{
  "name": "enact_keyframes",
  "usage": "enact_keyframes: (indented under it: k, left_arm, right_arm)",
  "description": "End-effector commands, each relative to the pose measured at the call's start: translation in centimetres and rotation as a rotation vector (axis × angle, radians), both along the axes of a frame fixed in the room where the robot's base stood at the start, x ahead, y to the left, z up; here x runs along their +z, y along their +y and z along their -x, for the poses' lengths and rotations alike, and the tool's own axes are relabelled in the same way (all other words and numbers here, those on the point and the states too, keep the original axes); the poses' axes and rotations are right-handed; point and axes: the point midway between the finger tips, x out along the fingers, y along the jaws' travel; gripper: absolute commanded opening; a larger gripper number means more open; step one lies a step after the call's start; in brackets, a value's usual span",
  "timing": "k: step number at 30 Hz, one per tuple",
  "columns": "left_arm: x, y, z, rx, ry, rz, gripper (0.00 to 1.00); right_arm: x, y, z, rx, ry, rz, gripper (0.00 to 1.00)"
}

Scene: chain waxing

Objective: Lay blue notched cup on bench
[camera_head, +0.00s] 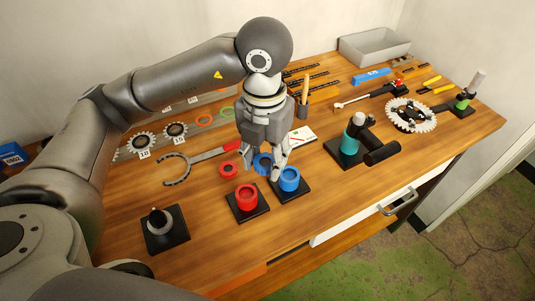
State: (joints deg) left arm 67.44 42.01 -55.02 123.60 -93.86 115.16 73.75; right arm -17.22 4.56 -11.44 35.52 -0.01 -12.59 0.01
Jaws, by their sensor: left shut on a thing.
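My left gripper (262,172) reaches down over the middle of the bench (340,200). It is shut on the blue notched cup (263,162), a blue ring-like piece between its fingers. The cup is at or just above the wood; I cannot tell whether it touches. Just right of it, a taller blue cup (289,178) stands on a black square base (291,195), close to the right finger. A red notched ring (228,170) lies on the bench left of the gripper. My right gripper is not in view.
A red cup (247,196) on a black base stands in front. A red-handled chain whip (195,162) lies left. A teal-and-black tool (354,138) stands right on a black base. A black stand with a grey ring (158,221) is front left. The front right bench is clear.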

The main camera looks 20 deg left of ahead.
Motion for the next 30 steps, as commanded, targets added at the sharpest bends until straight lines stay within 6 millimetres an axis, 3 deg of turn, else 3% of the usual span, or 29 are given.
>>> enact_keyframes:
  k: [10,15,25,30]
  left_arm:
    - [-3.6,3.1,-7.4,0.005,0.007,0.001,0.16]
    - [-6.7,4.2,-9.8,0.003,0.007,-0.001,0.16]
    - [-9.6,5.1,-12.0,-0.001,0.004,-0.001,0.16]
    - [-11.7,5.0,-11.9,-0.002,0.005,0.0,0.16]
  right_arm:
    - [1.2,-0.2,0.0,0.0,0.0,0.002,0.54]
    - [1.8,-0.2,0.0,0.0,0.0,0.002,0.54]
    - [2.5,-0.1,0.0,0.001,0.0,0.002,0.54]
    - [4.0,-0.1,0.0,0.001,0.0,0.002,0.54]
